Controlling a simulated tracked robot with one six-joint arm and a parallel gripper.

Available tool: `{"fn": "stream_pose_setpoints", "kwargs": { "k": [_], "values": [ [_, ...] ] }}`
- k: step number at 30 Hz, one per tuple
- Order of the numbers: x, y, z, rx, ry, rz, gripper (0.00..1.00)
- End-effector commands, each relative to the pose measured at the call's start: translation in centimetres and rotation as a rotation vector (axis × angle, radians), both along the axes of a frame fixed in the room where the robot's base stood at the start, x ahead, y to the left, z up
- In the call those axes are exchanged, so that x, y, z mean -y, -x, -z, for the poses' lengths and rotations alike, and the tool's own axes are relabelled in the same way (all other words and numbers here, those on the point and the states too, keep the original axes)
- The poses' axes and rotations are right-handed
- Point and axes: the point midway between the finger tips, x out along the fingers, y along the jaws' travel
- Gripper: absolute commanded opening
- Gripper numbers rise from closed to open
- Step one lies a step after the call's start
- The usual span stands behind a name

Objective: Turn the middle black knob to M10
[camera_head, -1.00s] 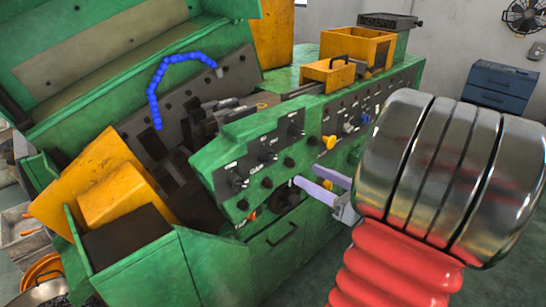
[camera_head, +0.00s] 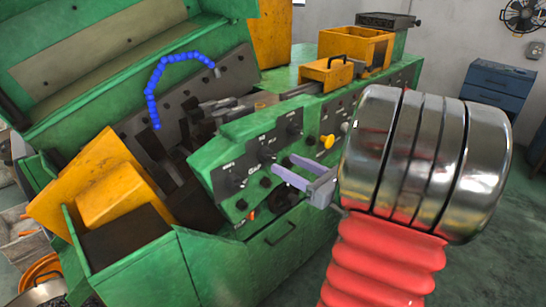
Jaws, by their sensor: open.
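The middle black knob (camera_head: 266,154) sits on the sloped dark control panel of the green machine, between a lower-left black knob (camera_head: 234,181) and an upper-right black knob (camera_head: 294,129). The labels beside the knobs are too small to read for certain. My gripper (camera_head: 283,164) comes from the right, its two pale purple fingers open and empty, tips pointing left. The fingertips appear just right of and below the middle knob. They look apart from it, though the exact depth gap cannot be told.
Several small black buttons lie below the knobs, with a yellow knob (camera_head: 327,141) to the right. A blue segmented hose (camera_head: 153,85) arches over the machine bed. A yellow handled box (camera_head: 326,73) stands on top. My metal-ringed wrist hides the panel's right part.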

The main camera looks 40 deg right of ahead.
Motion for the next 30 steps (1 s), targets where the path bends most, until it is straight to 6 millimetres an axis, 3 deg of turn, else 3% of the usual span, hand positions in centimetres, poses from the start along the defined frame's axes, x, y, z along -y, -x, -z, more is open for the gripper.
{"fn": "stream_pose_setpoints", "kwargs": {
  "k": [15,28,30],
  "values": [
    [-0.7,-6.0,0.0,-0.001,-0.001,-0.002,0.50],
    [-0.7,-6.8,0.0,-0.001,0.000,0.000,0.50],
    [-0.7,-6.8,0.0,-0.001,0.000,0.000,0.47]
  ]
}}
